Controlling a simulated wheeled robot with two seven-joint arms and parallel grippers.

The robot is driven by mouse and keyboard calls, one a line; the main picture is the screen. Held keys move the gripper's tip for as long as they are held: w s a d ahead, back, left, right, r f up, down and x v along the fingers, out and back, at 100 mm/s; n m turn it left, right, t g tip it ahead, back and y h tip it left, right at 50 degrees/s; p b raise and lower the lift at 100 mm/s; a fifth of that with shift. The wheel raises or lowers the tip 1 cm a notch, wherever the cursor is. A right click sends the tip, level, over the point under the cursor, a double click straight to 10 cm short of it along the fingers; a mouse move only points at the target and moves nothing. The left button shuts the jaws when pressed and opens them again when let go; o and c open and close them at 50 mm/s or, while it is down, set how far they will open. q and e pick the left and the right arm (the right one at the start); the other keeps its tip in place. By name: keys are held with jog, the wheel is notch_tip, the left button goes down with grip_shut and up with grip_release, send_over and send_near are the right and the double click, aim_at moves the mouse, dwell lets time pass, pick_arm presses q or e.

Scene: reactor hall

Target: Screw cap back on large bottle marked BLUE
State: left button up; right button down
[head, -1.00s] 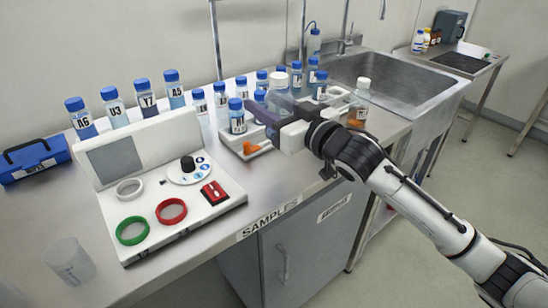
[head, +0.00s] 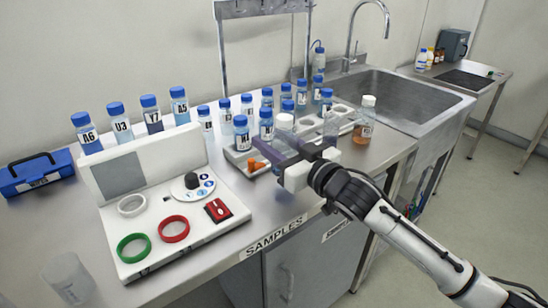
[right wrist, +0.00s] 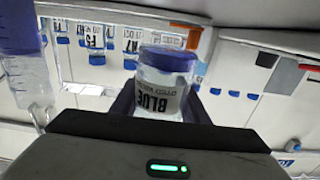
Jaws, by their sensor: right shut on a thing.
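My right gripper (head: 270,150) is over the front of the bench beside the rack. Its dark fingers are shut on a clear bottle with a white top (head: 284,121), which stands out above the fingers. I cannot tell how tightly the white top sits. My left gripper is not in view.
A grey rack (head: 237,160) holds several blue-capped bottles, with an orange piece (head: 257,165) at its front. A white-capped amber bottle (head: 364,122) stands near the sink (head: 415,95). A control panel (head: 150,215) with colored rings is left; a clear beaker (head: 68,278) is front left.

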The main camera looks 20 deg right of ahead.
jog(key=shift+f, duration=1.8)
jog(key=shift+f, duration=0.2)
jog(key=c, duration=1)
grip_release()
